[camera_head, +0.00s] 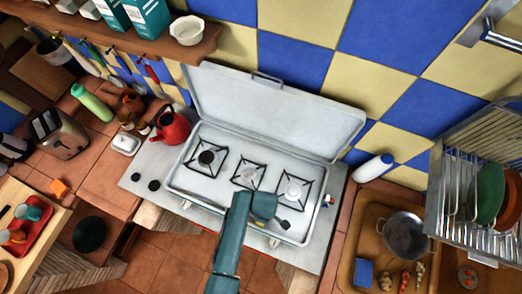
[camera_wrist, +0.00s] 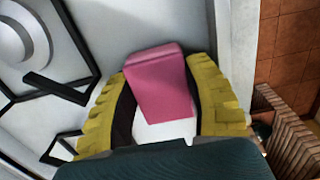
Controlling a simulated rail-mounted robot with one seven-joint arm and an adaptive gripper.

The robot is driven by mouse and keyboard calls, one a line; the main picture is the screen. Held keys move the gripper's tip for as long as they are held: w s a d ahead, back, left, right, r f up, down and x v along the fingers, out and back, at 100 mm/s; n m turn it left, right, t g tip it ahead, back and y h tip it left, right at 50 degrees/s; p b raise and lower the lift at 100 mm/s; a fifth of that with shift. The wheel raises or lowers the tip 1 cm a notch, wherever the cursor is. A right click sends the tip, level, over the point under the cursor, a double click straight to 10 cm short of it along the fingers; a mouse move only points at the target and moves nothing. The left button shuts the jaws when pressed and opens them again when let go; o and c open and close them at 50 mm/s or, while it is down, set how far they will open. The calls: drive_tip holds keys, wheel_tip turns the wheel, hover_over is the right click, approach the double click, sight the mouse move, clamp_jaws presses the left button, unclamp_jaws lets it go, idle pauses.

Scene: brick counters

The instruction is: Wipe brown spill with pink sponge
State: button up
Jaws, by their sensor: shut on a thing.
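The pink sponge (camera_wrist: 160,72) shows in the wrist view between the yellow-padded fingers of my gripper (camera_wrist: 162,100). My gripper is shut on it. In the head view my gripper (camera_head: 273,216) is over the front right part of the open white stove (camera_head: 228,190), and the sponge cannot be made out there. A small dark patch (camera_head: 286,225) shows beside the gripper; I cannot tell whether it is the brown spill or part of the gripper. No brown spill is clearly visible in either view.
Black burner grates (camera_head: 247,176) stand on the stove, and its raised lid (camera_head: 275,110) is behind. A red kettle (camera_head: 171,129) is at its left. A white bottle (camera_head: 373,168), a pan (camera_head: 405,236) and a dish rack (camera_head: 440,180) are at the right.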

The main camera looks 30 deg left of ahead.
drive_tip(key=shift+d, duration=0.75)
drive_tip(key=shift+a, duration=0.15)
drive_tip(key=shift+s+a+p, duration=0.15)
drive_tip(key=shift+a+p, duration=0.05)
drive_tip(key=shift+a, duration=0.5)
drive_tip(key=shift+s+a+p, duration=0.1)
drive_tip(key=shift+a+p, duration=0.05)
drive_tip(key=shift+a, duration=0.5)
drive_tip(key=shift+r+p, duration=2)
drive_tip(key=shift+r, duration=0.6)
drive_tip(key=shift+w, duration=0.1)
